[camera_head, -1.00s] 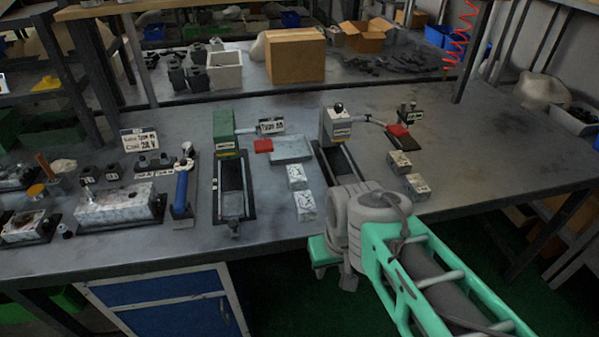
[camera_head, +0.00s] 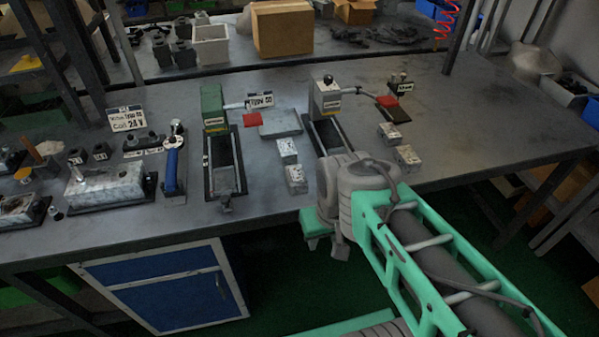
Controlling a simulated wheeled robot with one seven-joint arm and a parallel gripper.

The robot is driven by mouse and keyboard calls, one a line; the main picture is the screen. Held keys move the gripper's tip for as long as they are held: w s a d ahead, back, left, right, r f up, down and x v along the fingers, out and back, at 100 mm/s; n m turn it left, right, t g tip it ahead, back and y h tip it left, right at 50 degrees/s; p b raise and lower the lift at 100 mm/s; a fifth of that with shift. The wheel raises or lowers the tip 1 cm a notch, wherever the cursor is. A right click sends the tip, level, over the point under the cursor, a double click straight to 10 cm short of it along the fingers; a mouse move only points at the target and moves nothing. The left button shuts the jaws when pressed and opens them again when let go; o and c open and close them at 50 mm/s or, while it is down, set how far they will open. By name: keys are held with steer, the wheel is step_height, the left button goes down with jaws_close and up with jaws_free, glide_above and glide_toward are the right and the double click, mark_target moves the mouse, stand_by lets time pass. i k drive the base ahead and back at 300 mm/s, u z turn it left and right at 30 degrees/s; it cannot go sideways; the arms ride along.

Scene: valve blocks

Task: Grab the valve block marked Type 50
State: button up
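A sign reading "Type 50" (camera_head: 260,101) stands behind a shallow grey tray (camera_head: 281,123). In front of the tray are two small metal blocks, an upper block (camera_head: 287,150) and a lower block (camera_head: 296,180) nearer the table's front edge. Two similar blocks, a rear one (camera_head: 389,133) and a front one (camera_head: 407,157), sit right of the second vise. Markings on the blocks are too small to read. My gripper (camera_head: 319,232) hangs at the table's front edge, below and right of the lower block and apart from it. My grey wrist hides its fingers partly.
A green-headed vise (camera_head: 222,150) stands left of the blocks; a grey-headed vise (camera_head: 328,108) stands between the two pairs. Another small sign (camera_head: 400,86) stands at right. The right tabletop is clear.

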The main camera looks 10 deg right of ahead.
mark_target(297, 182)
steer(key=u, duration=2.5)
steer(key=k, duration=0.65)
steer(key=u, duration=0.2)
